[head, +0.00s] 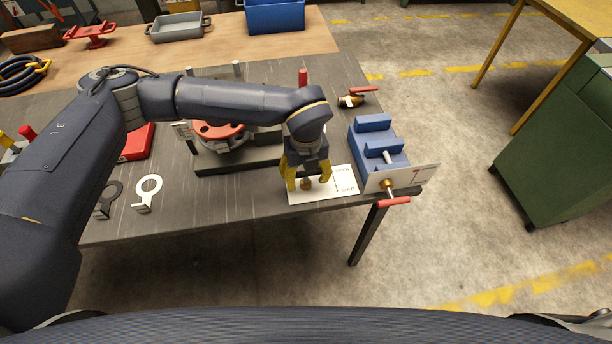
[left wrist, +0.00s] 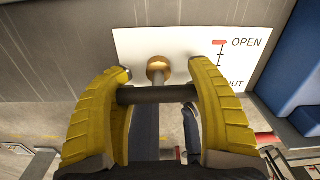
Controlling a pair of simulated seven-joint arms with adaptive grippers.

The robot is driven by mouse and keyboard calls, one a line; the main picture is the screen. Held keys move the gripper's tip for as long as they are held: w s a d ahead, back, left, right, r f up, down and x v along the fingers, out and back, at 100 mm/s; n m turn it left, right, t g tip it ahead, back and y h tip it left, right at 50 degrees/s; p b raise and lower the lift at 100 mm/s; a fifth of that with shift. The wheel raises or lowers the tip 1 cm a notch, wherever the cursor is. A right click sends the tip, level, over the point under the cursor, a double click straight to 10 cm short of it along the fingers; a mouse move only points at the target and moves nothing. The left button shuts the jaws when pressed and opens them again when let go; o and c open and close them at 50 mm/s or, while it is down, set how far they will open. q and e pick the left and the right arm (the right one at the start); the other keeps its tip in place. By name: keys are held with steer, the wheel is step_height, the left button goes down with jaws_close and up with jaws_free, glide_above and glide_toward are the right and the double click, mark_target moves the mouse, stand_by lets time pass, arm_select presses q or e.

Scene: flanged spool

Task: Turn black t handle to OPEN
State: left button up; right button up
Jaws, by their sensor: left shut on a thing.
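My left gripper (head: 307,182) has yellow fingers and is at a white plate (head: 322,196) near the table's front edge. In the left wrist view the black T handle (left wrist: 157,94) is a dark bar running crosswise between the fingers, with a finger at each end; the gripper is shut on it. A brass stem (left wrist: 158,67) shows beyond the bar, in front of the plate. The plate carries the word OPEN beside a red mark (left wrist: 219,42), and a lower word, SHUT, partly hidden by a finger. In the head view the fingers hide the handle. My right gripper is out of view.
Right of the plate stand blue stepped blocks (head: 372,142) and a brass valve with a red lever (head: 395,202) at the table's edge. A red-topped flange (head: 217,131) stands left. Behind is another red-levered brass valve (head: 352,100).

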arm_select(q)
steer(key=shift+a+f+n, duration=0.1)
steer(key=shift+a+n, duration=0.1)
steer(key=shift+n, duration=0.4)
steer(key=o, duration=1.6)
steer(key=shift+d, duration=0.1)
step_height(320, 180, up, 12)
steer(key=shift+r, duration=0.1)
steer(key=shift+s, duration=0.1)
